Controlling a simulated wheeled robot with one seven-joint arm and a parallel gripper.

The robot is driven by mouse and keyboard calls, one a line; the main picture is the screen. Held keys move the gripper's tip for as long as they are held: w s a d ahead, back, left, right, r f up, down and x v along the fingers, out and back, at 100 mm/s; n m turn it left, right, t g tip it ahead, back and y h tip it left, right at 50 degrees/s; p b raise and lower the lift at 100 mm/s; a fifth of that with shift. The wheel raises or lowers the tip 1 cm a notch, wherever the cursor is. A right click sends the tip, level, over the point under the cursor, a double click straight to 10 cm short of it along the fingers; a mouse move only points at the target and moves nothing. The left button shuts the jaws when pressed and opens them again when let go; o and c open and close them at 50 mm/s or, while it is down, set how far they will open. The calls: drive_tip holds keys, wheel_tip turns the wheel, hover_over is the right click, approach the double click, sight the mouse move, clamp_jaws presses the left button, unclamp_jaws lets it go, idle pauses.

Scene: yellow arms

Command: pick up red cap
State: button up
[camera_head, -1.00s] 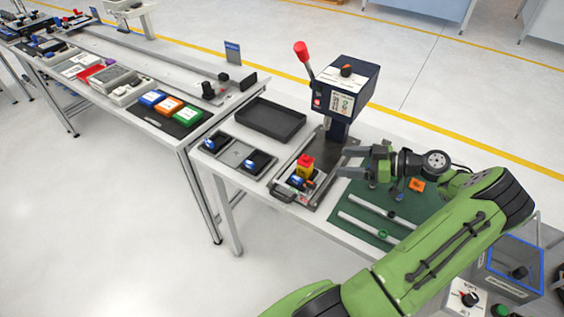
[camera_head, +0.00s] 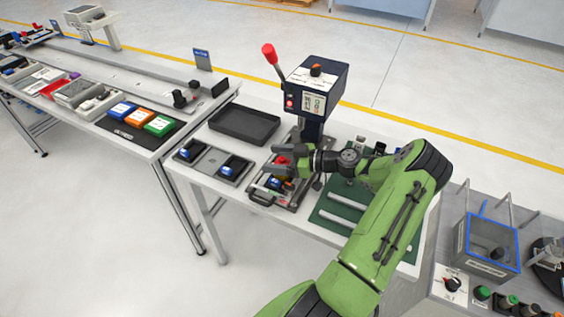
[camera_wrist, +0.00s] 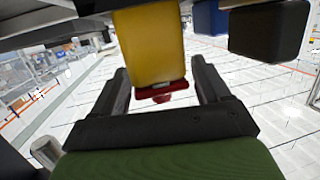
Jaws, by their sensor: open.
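The red cap (camera_head: 281,161) sits on top of a yellow block in the metal fixture (camera_head: 262,198) in front of the lever press; my gripper partly hides it in the head view. In the wrist view the red cap (camera_wrist: 162,91) shows at the lower end of the yellow block (camera_wrist: 150,45), which appears upside down. My gripper (camera_head: 273,161) is open at the cap, reaching in from the right. In the wrist view its fingers (camera_wrist: 160,72) stand on either side of the block and cap, with gaps visible on both sides.
The press (camera_head: 316,85) with its red-knobbed lever (camera_head: 268,53) stands just behind my gripper. An empty black tray (camera_head: 244,124) and a grey tray with blue parts (camera_head: 210,162) lie to the left. A green mat (camera_head: 327,214) with pale rails lies under my arm.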

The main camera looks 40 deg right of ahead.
sight(278, 161)
drive_tip(key=c, duration=1.1)
drive_tip(key=shift+r, duration=0.3)
wheel_tip(278, 161, up, 3)
drive_tip(key=shift+s+d+r, duration=0.1)
drive_tip(key=shift+s, duration=0.05)
drive_tip(key=f+v, duration=0.3)
drive_tip(key=v, duration=1.4)
drive_tip(key=shift+s+d+f+p, duration=0.2)
drive_tip(key=shift+s+p, duration=0.1)
drive_tip(key=shift+s, duration=0.15)
